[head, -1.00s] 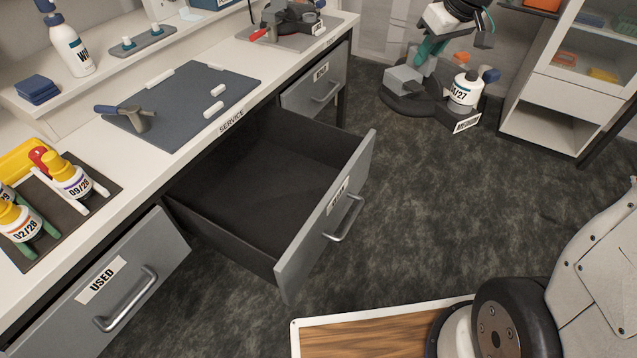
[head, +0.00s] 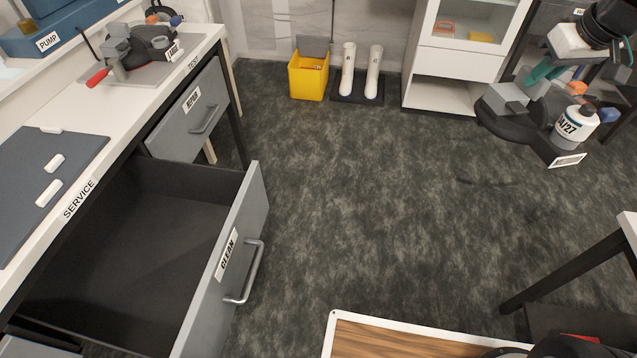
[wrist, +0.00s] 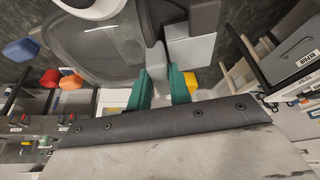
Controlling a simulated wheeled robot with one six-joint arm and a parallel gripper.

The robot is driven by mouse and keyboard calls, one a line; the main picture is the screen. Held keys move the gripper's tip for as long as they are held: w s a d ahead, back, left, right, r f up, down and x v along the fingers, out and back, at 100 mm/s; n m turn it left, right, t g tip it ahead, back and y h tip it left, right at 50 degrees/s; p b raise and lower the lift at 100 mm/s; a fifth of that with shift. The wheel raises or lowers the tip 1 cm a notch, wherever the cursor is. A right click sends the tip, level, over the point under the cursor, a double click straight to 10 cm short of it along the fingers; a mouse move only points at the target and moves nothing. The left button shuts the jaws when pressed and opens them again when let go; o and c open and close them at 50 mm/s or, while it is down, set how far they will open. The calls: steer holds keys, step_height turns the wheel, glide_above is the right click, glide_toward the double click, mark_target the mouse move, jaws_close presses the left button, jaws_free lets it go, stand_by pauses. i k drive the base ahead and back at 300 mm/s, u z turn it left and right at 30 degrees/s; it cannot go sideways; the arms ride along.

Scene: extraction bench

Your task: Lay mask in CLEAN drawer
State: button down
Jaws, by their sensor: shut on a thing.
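The mask (head: 510,118) is a dark facepiece with a grey block, a white canister marked 04/27 (head: 574,128), and orange and blue caps. My gripper (head: 541,74) has teal fingers shut on the mask's grey block, holding it above the floor at the upper right of the head view. In the wrist view, the fingers (wrist: 161,88) are on the block, and the mask's clear visor (wrist: 100,45) fills the upper left. The CLEAN drawer (head: 130,255) is pulled open at the lower left of the head view, and its visible inside is empty. The mask is well to the right of it.
The REPAIR drawer (head: 190,112) is behind the open one. The bench top (head: 95,133) runs along the left. A yellow bin (head: 309,78), white boots (head: 374,72) and a white cabinet (head: 458,65) stand at the back. A table (head: 629,232) edges in at right. The middle floor is clear.

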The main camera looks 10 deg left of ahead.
mark_target(183, 269)
steer(key=z, duration=0.25)
steer(key=i, duration=1.2)
steer(key=u, duration=3.3)
